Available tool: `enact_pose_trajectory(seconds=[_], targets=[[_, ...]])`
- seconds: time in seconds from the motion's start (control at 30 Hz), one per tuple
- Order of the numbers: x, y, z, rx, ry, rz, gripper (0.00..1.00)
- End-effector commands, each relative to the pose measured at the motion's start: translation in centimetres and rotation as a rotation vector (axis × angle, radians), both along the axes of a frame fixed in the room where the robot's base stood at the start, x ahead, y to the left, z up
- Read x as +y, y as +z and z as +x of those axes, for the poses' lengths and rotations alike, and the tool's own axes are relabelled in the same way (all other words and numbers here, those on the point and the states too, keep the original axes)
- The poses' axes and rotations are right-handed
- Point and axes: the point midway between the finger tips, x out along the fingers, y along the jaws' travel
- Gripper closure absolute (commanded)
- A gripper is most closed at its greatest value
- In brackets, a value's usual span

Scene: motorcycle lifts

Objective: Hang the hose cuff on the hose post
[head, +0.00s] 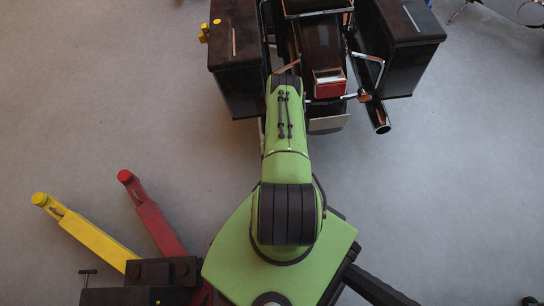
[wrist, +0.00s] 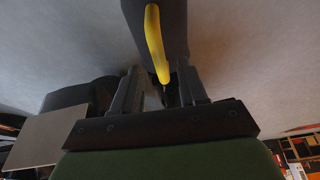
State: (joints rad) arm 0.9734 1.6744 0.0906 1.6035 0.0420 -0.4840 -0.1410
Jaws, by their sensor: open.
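My gripper (wrist: 160,88) is open in the wrist view, its two dark fingers apart. A yellow curved strip (wrist: 153,40) lies along a dark rounded body (wrist: 178,22) just beyond the fingertips, and its lower end reaches between the fingers in the picture. I cannot tell whether it touches them, or whether it is the hose cuff. Nothing is clearly held. In the head view my green arm reaches toward the rear of a motorcycle (head: 322,45) and hides the gripper. I cannot make out the hose cuff or hose post with certainty in either view.
Dark side cases stand left (head: 236,50) and right (head: 402,38) of the motorcycle's rear wheel, with an exhaust pipe (head: 380,117) below the right one. A yellow arm (head: 85,232) and a red arm (head: 152,212) extend at lower left.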

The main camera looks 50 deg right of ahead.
Motion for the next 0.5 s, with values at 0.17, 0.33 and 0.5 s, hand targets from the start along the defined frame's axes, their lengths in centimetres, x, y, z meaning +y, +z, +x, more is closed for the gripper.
enact_pose_trajectory(seconds=[0.17, 0.33, 0.5], targets=[[-0.5, -2.0, 0.5, 0.001, 0.001, -0.001, 0.57], [-0.7, -2.6, 0.6, 0.000, 0.000, 0.000, 0.57], [-0.7, -2.6, 0.6, 0.000, 0.000, 0.000, 0.57]])
